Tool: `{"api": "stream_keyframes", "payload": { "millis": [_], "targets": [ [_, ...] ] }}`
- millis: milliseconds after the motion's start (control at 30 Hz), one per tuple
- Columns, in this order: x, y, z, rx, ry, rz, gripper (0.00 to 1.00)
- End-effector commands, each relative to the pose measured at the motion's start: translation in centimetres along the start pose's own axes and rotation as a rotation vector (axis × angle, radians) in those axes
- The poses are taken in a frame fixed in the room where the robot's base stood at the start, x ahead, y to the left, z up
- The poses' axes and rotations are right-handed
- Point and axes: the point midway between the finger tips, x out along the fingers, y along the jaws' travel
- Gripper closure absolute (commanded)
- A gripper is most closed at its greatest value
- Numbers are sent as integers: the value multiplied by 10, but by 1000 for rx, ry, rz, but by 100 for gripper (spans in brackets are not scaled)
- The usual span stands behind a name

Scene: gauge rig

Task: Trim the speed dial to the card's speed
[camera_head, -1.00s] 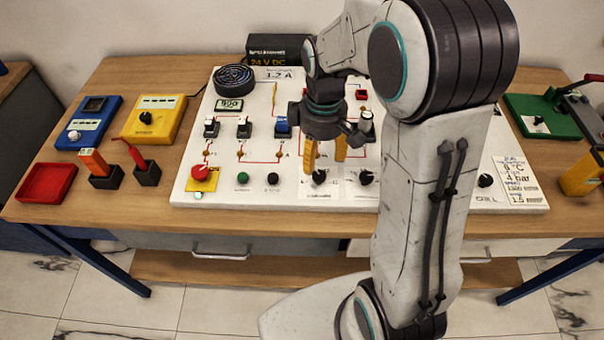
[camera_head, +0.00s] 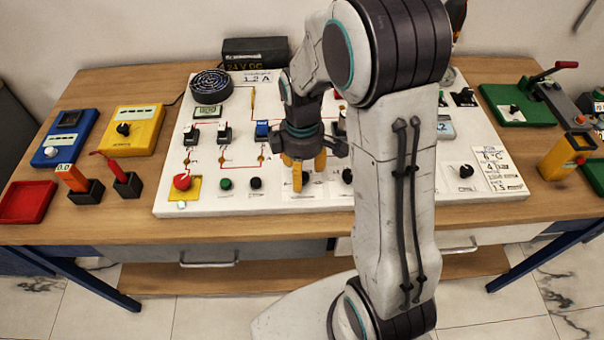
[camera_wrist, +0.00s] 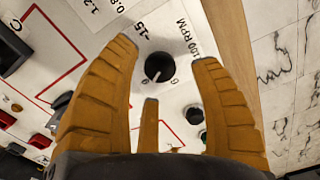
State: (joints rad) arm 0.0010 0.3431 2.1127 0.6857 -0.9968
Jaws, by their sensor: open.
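The speed dial (camera_wrist: 160,67) is a round black knob with a white pointer line, on the white panel (camera_head: 215,195). In the wrist view, "100 RPM" and "15" are printed beside it. My gripper (camera_head: 307,178) is open, its yellow fingers pointing down at the panel. In the wrist view the fingers spread around the dial with visible gaps. I cannot tell how far above the panel the tips are.
Another black knob (camera_head: 347,175) sits just right of my gripper. A red button (camera_head: 182,182), a green button (camera_head: 226,184) and a black button (camera_head: 256,183) are to its left. My arm covers part of the panel's right half.

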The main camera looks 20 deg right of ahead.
Motion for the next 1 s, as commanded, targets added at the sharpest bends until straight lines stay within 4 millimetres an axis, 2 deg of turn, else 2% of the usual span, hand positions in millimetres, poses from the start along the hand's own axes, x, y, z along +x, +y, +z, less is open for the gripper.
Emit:
{"api": "stream_keyframes", "payload": {
  "millis": [200, 567, 600, 1000],
  "targets": [
    [17, 0, 0, 1, -1, -2, 43],
    [20, 0, 0, 1, 0, 0, 43],
    [20, 0, 0, 1, 0, 0, 40],
    [20, 0, 0, 1, 0, 0, 76]
  ]
}}
